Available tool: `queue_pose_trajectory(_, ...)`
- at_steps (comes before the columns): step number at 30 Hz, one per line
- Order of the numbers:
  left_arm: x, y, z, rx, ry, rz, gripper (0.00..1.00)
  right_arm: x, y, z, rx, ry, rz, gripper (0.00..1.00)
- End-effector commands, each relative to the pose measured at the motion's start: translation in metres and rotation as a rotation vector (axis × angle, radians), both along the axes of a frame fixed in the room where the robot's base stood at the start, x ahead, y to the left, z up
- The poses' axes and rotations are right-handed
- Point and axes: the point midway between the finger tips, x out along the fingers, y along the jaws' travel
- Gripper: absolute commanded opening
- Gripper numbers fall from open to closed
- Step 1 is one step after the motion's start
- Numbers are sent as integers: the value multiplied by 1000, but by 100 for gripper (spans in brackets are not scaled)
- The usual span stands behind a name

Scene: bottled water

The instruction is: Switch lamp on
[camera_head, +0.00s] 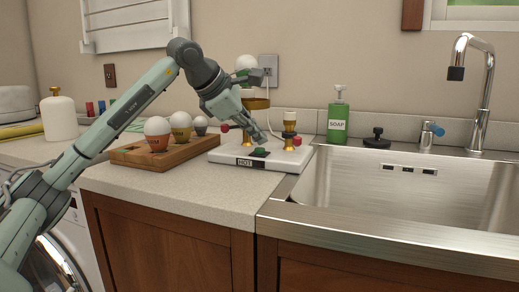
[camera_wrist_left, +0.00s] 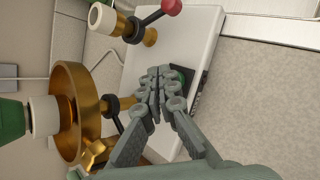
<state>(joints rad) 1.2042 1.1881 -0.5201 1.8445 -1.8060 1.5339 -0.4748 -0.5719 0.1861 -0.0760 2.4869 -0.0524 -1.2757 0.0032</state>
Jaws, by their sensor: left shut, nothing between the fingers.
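A white base (camera_head: 222,155) with a "HOT" label stands on the counter and carries brass fittings with red knobs. A dark green switch-like piece (camera_head: 261,152) sits on its front part, and it shows partly in the left wrist view (camera_wrist_left: 184,72). A round white and green top (camera_head: 246,63) stands above a brass disc (camera_wrist_left: 66,110) at the back; I cannot tell whether it is the lamp or whether it is lit. My left gripper (camera_head: 262,138) is shut and empty, pointing down at the green piece. In the left wrist view its fingertips (camera_wrist_left: 161,74) partly cover it; contact is unclear. My right gripper is out of view.
A wooden tray (camera_head: 125,158) with white round things in cups stands left of the base. A second brass fitting (camera_head: 290,122) stands on the base's right. Behind are a green soap bottle (camera_head: 338,118) and wall outlet (camera_head: 268,64). The steel sink (camera_head: 400,185) is empty.

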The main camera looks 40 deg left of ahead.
Motion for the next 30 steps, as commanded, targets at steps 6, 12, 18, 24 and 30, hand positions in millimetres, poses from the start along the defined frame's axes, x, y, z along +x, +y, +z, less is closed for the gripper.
queue_pose_trajectory(6,0,0,-2,0,0,0,0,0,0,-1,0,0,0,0)
queue_pose_trajectory(12,0,0,-2,0,0,0,0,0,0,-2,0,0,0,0)
queue_pose_trajectory(18,0,0,-5,0,0,0,0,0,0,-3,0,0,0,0)
queue_pose_trajectory(24,0,0,-7,1,1,1,0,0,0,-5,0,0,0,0)
queue_pose_trajectory(30,0,0,-10,0,1,0,0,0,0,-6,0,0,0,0)
